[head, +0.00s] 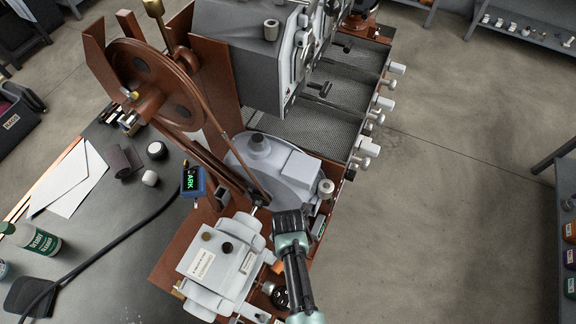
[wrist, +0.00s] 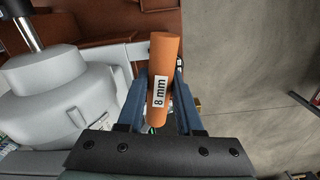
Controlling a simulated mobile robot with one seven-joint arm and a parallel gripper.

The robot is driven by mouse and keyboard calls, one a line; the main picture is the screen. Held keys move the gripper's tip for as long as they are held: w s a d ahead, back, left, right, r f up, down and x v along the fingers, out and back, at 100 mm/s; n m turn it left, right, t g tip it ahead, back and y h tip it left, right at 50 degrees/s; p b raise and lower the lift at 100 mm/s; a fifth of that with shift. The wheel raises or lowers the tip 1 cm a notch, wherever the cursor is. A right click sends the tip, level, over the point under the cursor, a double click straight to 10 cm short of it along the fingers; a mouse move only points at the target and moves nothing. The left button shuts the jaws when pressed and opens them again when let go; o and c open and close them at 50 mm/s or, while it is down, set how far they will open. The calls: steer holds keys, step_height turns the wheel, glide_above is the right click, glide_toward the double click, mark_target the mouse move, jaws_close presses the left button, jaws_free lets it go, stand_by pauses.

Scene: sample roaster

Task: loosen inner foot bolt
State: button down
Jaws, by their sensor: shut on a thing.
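My gripper (head: 289,218) is at the right side of the grey motor-like unit (head: 214,268), close to the grey rounded housing (head: 262,163). In the wrist view, my gripper (wrist: 164,82) has its blue fingers shut on an orange cylindrical handle (wrist: 165,48) marked "8 mm". The handle stands roughly upright in that picture, slightly tilted. The tool's working end is hidden behind the gripper. I cannot make out the inner foot bolt in either view, nor whether the tool touches it.
A large brown flywheel (head: 157,84) and its belt stand at the left of the machine. A blue meter (head: 193,181) with a lit display and a black cable sits on the dark bench (head: 112,238). Open floor (head: 445,200) lies to the right.

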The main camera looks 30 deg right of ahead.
steer(key=shift+r+p, duration=1.6)
steer(key=shift+r, duration=0.1)
steer(key=shift+r, duration=2.45)
